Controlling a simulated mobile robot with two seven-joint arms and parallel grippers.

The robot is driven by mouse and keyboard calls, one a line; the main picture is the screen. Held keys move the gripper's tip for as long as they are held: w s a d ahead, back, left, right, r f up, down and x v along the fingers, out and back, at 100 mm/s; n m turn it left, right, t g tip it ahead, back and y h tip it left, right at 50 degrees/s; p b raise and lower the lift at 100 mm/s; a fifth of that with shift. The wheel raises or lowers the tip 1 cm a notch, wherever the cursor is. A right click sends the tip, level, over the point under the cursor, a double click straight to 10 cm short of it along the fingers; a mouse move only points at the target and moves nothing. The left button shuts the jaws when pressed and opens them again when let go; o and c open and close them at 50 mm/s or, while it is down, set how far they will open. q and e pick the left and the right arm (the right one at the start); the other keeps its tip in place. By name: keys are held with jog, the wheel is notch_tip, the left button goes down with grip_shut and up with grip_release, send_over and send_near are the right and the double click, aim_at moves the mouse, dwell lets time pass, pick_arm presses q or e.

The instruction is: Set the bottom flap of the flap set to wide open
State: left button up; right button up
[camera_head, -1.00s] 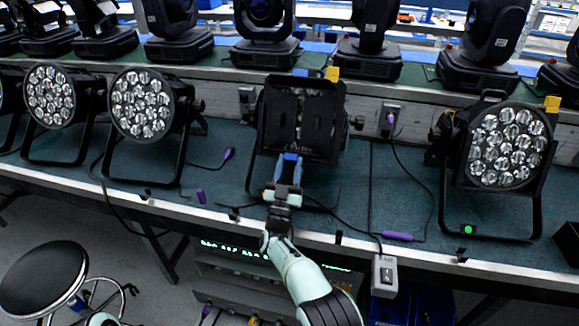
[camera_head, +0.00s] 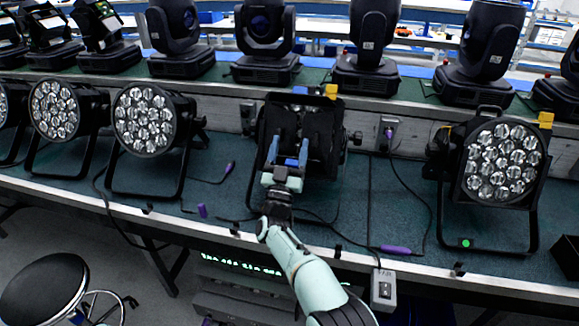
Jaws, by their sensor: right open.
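The par can with the black flap set (camera_head: 328,121) stands on the green bench, in the middle of the head view. Its flaps are dark, and the lower part is mostly hidden behind my right gripper, so I cannot tell how far the bottom flap is open. My right gripper (camera_head: 289,150) is in front of the flap set's lower middle, with its two blue fingers apart and pointing up and away. I cannot tell whether the fingers touch a flap. My left gripper is not in view.
Lit par cans stand at the left (camera_head: 143,119) and at the right (camera_head: 502,162). Moving-head lights (camera_head: 266,45) line the raised shelf behind. A black stool (camera_head: 42,290) is at lower left.

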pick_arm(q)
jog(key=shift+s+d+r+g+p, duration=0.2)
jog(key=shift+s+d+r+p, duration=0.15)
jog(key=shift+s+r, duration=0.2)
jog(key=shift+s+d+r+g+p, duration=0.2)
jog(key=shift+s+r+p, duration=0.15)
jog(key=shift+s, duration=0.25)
pick_arm(e)
notch_tip(320, 180, up, 9)
